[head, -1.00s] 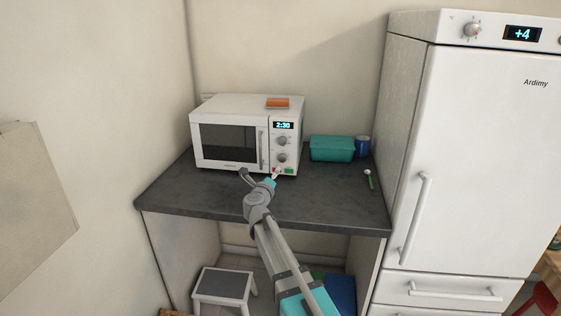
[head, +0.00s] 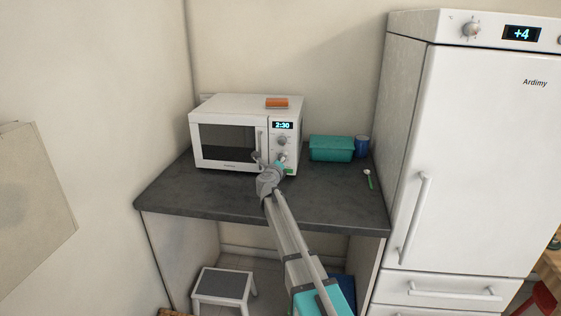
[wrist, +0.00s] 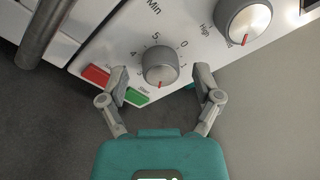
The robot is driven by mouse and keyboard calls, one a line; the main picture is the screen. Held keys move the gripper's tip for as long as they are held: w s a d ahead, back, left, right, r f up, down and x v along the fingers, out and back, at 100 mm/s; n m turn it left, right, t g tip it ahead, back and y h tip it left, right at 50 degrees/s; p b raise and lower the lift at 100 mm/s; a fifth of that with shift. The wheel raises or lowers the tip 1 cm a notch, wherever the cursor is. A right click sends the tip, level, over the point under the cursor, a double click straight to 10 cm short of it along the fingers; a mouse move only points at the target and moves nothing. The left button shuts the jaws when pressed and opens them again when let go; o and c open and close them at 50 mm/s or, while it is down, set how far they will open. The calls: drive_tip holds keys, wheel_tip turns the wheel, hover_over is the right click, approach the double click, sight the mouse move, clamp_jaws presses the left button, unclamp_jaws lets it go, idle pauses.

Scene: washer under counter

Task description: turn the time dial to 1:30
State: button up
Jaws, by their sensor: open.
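The microwave (head: 225,145) stands on the dark counter, and its display (head: 283,125) reads 2:30. The time dial (wrist: 160,68), marked "Min" with numbers around it, is a grey knob in the middle of the wrist view. Its red pointer faces down, toward my gripper. My gripper (wrist: 162,78) is open, with one finger on each side of the time dial and visible gaps between them and the knob. In the head view my gripper (head: 272,166) is at the lower part of the control panel and partly hides the time dial.
The power dial (wrist: 243,20) is at the upper right of the wrist view. A red button (wrist: 96,75) and a green Start button (wrist: 138,96) lie close to the left finger. The door handle (wrist: 43,32) is at the left. A teal box (head: 331,149) stands right of the microwave.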

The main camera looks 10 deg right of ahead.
drive_tip(key=shift+w, duration=0.1)
clamp_jaws()
idle(0.5)
drive_tip(key=shift+n, duration=0.5)
drive_tip(key=n+b, duration=0.1)
drive_tip(key=n, duration=0.2)
drive_tip(key=shift+f+t, duration=0.1)
drive_tip(key=shift+t, duration=0.2)
drive_tip(key=n, duration=0.5)
drive_tip(key=shift+n, duration=0.3)
drive_tip(key=shift+b, duration=0.3)
